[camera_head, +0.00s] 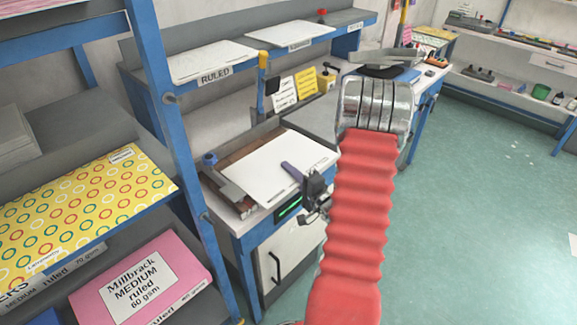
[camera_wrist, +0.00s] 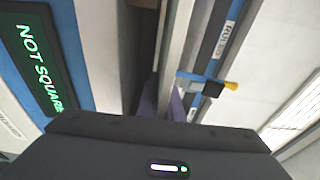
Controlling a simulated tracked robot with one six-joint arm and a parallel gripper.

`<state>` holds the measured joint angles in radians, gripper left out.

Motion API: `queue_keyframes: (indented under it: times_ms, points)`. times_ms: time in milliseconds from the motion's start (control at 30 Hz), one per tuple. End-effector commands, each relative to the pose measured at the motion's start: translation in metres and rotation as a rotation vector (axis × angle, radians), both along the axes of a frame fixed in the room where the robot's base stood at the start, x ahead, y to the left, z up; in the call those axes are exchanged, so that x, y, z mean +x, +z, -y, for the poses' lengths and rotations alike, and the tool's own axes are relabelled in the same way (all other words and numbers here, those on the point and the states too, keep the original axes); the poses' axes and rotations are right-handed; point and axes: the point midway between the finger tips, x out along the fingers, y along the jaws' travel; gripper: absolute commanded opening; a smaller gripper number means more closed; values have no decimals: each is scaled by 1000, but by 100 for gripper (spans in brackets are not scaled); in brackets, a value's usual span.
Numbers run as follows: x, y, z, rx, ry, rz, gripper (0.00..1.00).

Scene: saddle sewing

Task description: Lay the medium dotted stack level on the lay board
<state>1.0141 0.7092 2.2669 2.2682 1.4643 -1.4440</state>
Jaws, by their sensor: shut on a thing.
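A white paper stack (camera_head: 270,165) lies over the lay board (camera_head: 228,187) on the blue-framed bench, in the middle of the head view. No dots can be made out on it, and I cannot tell whether it rests fully on the board. My gripper (camera_head: 292,171) is at the stack's near right edge, with one purple finger lying over its top. In the wrist view my purple fingers (camera_wrist: 178,104) are close together around a pale edge (camera_wrist: 174,45), and my gripper is shut on it. The lower finger is hidden in the head view.
A green-lit display (camera_head: 288,208) on the bench front reads NOT SQUARE in the wrist view (camera_wrist: 42,65). A blue shelf post (camera_head: 172,120) stands left of the bench. A RULED shelf (camera_head: 215,76) is behind.

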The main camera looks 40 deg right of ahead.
Motion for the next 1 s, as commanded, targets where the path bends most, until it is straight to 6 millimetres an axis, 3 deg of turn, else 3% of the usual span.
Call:
queue_keyframes:
  times_ms: [467,500,767,1000]
  points:
    - [1,-7,-1,-2,1,2,0]
    - [1,-7,-1,-1,2,2,8]
    - [1,-8,-1,-1,3,1,27]
    - [1,-9,-1,1,3,-2,28]
